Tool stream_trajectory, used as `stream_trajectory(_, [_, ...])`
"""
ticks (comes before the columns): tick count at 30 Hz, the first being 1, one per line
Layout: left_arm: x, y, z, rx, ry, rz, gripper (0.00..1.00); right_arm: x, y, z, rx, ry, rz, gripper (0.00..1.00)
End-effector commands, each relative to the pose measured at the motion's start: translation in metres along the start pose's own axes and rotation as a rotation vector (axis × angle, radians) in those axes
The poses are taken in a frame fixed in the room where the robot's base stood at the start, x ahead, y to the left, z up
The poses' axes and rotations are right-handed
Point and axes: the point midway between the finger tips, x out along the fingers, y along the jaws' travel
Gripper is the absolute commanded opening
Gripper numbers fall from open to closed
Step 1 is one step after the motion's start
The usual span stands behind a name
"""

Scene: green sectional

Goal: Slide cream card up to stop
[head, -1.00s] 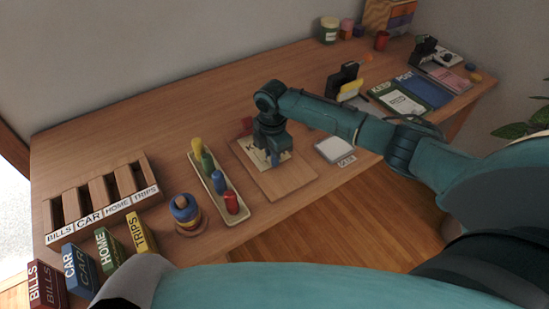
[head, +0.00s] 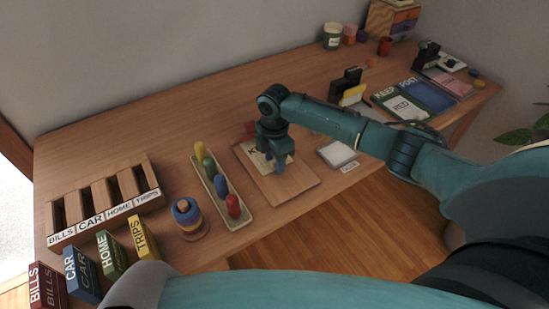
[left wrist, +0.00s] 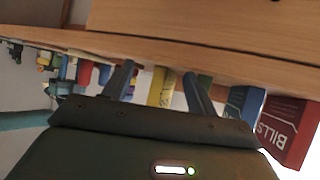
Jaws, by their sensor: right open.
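The cream card (head: 252,156) with a dark mark lies flat on the far half of a wooden board (head: 289,188) on the desk. A red block (head: 251,127) stands just beyond the board's far edge. My right gripper (head: 281,168) is open and points down over the board, at the card's right side. It hides part of the card; I cannot tell whether its fingertips touch it.
Left of the board stand a tray of coloured pegs (head: 247,216) and a ring stacker (head: 187,215). A labelled sorter (head: 90,225) and several labelled boxes (head: 105,255) are farther left. A white pad (head: 337,153) lies to the right. The desk behind the board is clear.

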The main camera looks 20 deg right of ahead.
Motion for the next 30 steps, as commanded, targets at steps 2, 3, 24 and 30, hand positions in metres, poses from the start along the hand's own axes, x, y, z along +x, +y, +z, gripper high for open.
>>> stream_trajectory(2, [0.000, 0.006, -0.004, 0.003, 0.008, 0.018, 0.57, 0.000, 0.000, 0.000, 0.000, 0.000, 0.000, 0.41])
stream_trajectory(3, [-0.002, 0.010, -0.009, 0.009, 0.016, 0.029, 0.57, -0.011, 0.001, 0.000, 0.000, 0.001, 0.005, 0.41])
stream_trajectory(24, [-0.004, 0.005, -0.008, 0.013, 0.009, 0.016, 0.57, -0.132, -0.001, 0.000, 0.000, 0.000, 0.002, 0.41])
stream_trajectory(30, [-0.004, 0.005, -0.008, 0.009, 0.011, 0.015, 0.57, -0.133, -0.001, 0.000, 0.000, 0.000, 0.001, 0.41])
